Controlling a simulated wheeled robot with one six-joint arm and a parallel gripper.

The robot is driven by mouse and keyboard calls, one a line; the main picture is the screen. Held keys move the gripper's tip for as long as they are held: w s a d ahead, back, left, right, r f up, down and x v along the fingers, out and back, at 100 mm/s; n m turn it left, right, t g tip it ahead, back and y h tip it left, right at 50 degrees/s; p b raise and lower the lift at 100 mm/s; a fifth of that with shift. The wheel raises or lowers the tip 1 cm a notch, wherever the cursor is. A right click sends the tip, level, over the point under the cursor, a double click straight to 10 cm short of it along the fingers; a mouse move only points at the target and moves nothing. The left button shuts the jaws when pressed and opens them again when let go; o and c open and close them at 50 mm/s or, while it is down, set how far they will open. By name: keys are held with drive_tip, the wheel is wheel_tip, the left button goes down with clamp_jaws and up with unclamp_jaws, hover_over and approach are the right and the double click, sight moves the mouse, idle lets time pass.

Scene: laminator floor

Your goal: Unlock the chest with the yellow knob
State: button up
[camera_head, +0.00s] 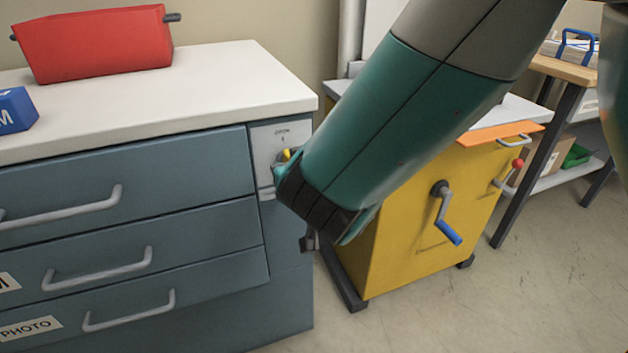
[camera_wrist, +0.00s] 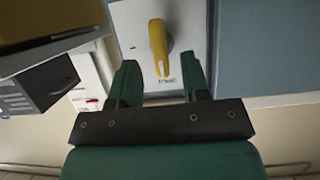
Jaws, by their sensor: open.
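The chest (camera_head: 160,210) is a blue-grey drawer cabinet with a white top, at left in the head view. Its yellow knob (camera_head: 287,154) sits on a pale plate (camera_head: 280,133) at the upper right of its front, partly hidden by my gripper. In the wrist view the knob (camera_wrist: 158,45) is a long yellow handle, its white-marked end pointing down at small print I cannot read. My gripper (camera_wrist: 160,80) is open and empty, with one finger on each side of the knob's lower end in the picture. I cannot tell whether the fingers touch the plate.
A yellow machine (camera_head: 410,215) with a blue-handled crank (camera_head: 447,225) stands close right of the chest. A red bin (camera_head: 95,45) and a blue box (camera_head: 15,110) are on the chest top. Bare floor (camera_head: 520,290) is free at lower right.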

drive_tip(key=b+v, duration=0.1)
drive_tip(key=v, duration=1.2)
